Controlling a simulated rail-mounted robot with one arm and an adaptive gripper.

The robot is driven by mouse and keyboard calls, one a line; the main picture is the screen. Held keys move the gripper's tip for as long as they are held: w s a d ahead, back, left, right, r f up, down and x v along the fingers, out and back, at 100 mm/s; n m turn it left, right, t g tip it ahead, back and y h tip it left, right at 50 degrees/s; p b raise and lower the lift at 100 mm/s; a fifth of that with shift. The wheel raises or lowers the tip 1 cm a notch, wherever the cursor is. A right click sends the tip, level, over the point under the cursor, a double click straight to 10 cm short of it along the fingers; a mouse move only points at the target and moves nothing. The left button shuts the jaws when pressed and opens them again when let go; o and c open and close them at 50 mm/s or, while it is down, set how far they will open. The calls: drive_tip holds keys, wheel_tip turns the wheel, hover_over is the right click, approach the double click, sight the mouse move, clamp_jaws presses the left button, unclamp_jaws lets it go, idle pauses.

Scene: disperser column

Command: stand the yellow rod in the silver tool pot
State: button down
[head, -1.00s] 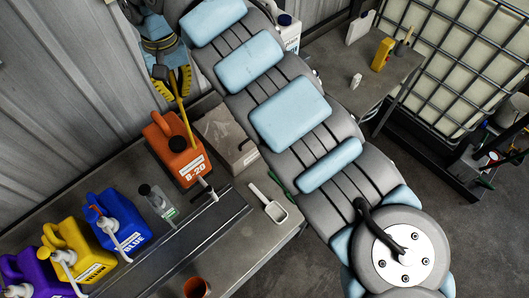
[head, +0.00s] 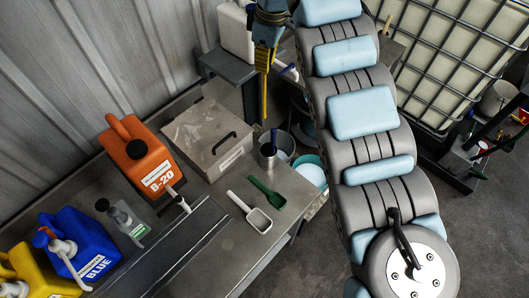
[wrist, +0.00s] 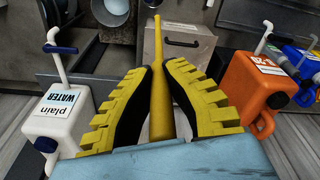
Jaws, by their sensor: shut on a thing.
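The yellow rod (wrist: 158,85) is held between my gripper's ribbed yellow fingers (wrist: 158,105). In the wrist view it extends away from the fingers, its far end over the lidded box.
A lidded grey box (head: 208,140) stands left of the pot. A green scoop (head: 268,191) and white scoop (head: 250,212) lie in front. A plain water jug (wrist: 60,115) is near my gripper.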

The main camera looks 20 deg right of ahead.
wheel_tip(320, 180, down, 27)
drive_tip(key=p, duration=0.5)
drive_tip(key=shift+f+p, duration=0.2)
drive_tip(key=shift+p, duration=0.2)
drive_tip(key=shift+f, duration=0.15)
drive_tip(key=c, duration=1.6)
unclamp_jaws()
drive_tip(key=o, duration=0.4)
drive_tip(key=shift+c, duration=0.2)
